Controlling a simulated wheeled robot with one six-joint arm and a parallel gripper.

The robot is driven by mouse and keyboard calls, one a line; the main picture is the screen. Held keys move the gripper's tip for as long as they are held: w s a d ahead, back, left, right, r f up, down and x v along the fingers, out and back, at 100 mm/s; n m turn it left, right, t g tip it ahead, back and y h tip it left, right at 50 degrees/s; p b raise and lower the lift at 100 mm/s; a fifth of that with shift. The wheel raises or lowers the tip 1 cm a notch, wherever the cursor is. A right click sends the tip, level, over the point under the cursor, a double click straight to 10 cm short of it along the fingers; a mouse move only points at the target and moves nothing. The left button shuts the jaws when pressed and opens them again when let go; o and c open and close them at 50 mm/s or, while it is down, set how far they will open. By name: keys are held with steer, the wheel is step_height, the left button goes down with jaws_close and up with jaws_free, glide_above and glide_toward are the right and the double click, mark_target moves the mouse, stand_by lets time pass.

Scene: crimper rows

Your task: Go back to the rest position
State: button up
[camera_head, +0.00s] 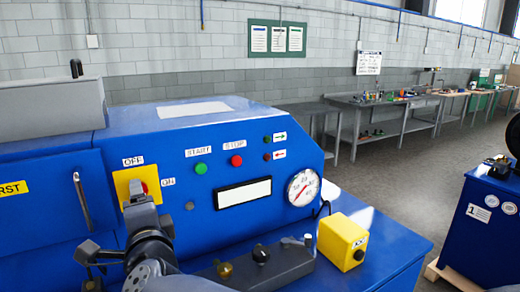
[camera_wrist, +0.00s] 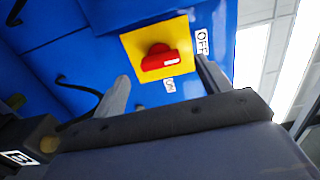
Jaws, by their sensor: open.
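My gripper (camera_head: 139,190) is in front of the blue machine's yellow switch plate (camera_head: 123,180) in the head view. In the wrist view my gripper (camera_wrist: 163,70) is open, its two grey fingers apart with nothing between them. The red rotary knob (camera_wrist: 161,59) on the yellow plate (camera_wrist: 130,43) shows beyond the fingertips, between them in the picture. OFF and ON labels are beside the plate. In the head view my gripper hides most of the knob.
The blue machine (camera_head: 250,125) has a green button (camera_head: 201,168), a red button (camera_head: 237,160) and a gauge (camera_head: 303,187). A yellow box (camera_head: 342,240) stands on its ledge. A door handle (camera_head: 82,201) is at left. Open floor (camera_head: 400,170) lies right, before another blue unit (camera_head: 485,225).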

steer(key=w+m+b, duration=0.1)
steer(key=m+b, duration=0.2)
steer(key=m, duration=0.3)
steer(key=w+a+m+b, duration=0.1)
steer(key=m+b, duration=0.2)
steer(key=m, duration=0.3)
steer(key=w+m+b, duration=0.1)
steer(key=m+b, duration=0.2)
steer(key=m, duration=0.3)
steer(key=shift+w+a+r, duration=0.15)
steer(key=shift+a, duration=0.05)
